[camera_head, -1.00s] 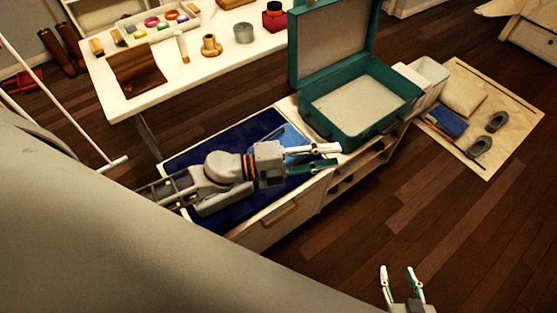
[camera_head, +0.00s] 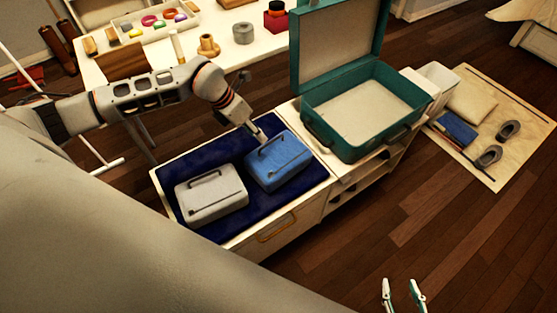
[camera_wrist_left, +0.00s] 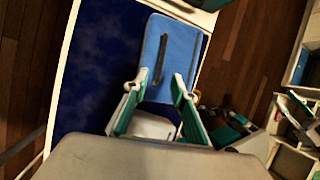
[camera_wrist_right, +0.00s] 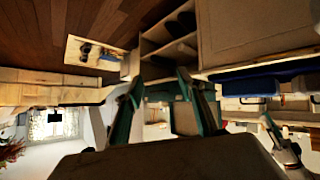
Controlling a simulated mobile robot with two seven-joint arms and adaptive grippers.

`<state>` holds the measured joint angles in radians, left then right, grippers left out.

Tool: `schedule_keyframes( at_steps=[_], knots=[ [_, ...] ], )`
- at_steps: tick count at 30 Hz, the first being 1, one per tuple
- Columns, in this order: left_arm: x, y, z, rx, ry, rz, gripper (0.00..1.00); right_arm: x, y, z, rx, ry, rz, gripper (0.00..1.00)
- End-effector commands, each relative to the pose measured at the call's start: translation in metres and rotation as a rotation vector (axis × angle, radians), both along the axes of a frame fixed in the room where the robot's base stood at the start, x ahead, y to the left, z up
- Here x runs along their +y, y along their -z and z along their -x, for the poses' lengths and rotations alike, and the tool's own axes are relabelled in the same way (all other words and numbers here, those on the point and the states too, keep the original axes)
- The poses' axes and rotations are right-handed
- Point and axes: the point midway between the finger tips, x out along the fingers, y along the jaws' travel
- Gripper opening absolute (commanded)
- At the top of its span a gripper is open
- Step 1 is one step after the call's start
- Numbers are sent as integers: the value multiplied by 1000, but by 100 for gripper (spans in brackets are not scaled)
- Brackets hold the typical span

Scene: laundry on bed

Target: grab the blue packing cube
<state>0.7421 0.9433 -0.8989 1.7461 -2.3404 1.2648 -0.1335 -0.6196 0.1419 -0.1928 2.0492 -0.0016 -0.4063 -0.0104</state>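The blue packing cube (camera_head: 279,160) lies on the dark blue pad of the low bench, with a dark handle strip on top. My left gripper (camera_head: 262,137) is at the cube's far-left edge, its fingers partly hidden in the head view. In the left wrist view, the blue cube (camera_wrist_left: 166,62) lies ahead, and the left gripper's fingers (camera_wrist_left: 160,100) are spread apart on either side of its near end. I cannot tell whether they touch it. My right gripper (camera_head: 403,294) is open and empty over the floor at the lower right; its fingers also show in the right wrist view (camera_wrist_right: 158,92).
A grey packing cube (camera_head: 210,194) lies left of the blue one on the pad (camera_head: 236,150). An open teal suitcase (camera_head: 352,145) stands right of the pad. A white table (camera_head: 110,68) with small items is behind.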

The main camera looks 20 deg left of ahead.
Motion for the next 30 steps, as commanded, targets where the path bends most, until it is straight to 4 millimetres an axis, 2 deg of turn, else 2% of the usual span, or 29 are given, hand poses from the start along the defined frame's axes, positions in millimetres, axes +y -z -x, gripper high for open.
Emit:
schedule_keyframes(
  at_steps=[5, 12, 20, 21, 24, 30],
  knots=[
    [-5, 14, -2, 1, 0, 2, 26, -1, 1, -1, -2, 0, 2, 39],
    [-15, 47, -9, 2, -1, 3, 26, -2, 8, 2, 6, -1, 8, 39],
    [-17, 50, -12, -2, 0, 2, 26, -3, 8, 1, 4, -1, 11, 39],
    [-17, 50, -12, -2, 0, 2, 24, -3, 8, 1, 4, -1, 11, 39],
    [-17, 50, -12, -2, 0, 2, 0, -3, 8, 0, 3, 0, 12, 39],
    [-17, 49, -13, -4, 0, 4, 0, -3, 8, 0, 3, 0, 11, 39]
  ],
)
